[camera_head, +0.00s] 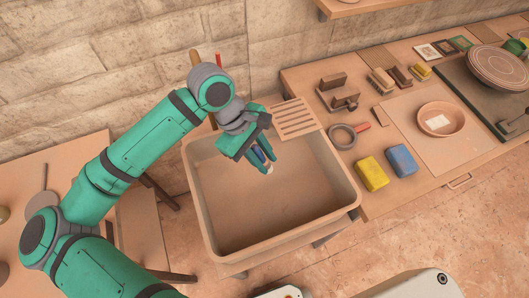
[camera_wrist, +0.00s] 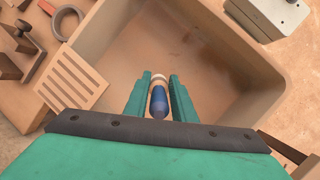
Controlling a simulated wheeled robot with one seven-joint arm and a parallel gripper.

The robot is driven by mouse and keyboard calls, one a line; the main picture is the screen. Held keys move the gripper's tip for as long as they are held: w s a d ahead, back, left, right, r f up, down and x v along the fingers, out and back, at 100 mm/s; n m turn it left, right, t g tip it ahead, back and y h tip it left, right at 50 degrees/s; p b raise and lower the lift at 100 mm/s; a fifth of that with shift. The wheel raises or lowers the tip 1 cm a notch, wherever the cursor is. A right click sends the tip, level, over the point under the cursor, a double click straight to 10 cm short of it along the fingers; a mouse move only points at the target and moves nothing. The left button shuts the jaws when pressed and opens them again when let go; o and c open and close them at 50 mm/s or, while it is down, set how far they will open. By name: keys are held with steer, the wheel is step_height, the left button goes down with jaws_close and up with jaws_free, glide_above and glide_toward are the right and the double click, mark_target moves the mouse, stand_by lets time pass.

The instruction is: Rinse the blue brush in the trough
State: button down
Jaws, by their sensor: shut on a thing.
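My gripper (camera_head: 262,157) is shut on the blue brush (camera_wrist: 159,101) and holds it over the open trough (camera_head: 204,227). In the wrist view the blue handle lies between the two green fingers (camera_wrist: 159,96), with a pale end pointing away from the palm. In the head view only a small part of the brush (camera_head: 269,168) shows below the fingers. I cannot tell whether its tip touches anything. The trough is a deep tan basin, and its inside looks empty. I cannot make out any water surface.
A slatted rack (camera_head: 293,119) sits at the trough's back right corner. To the right, the bench holds a grey ring with a red handle (camera_head: 343,136), a yellow block (camera_head: 372,174), a blue block (camera_head: 402,160) and a round bowl (camera_head: 441,119). A wooden table (camera_head: 60,170) stands left.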

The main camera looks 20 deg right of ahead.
mark_target(264, 160)
steer(key=shift+f, duration=3.15)
steer(key=shift+r, duration=5.1)
steer(key=shift+r, duration=0.1)
steer(key=shift+r, duration=1.9)
steer(key=shift+w, duration=0.1)
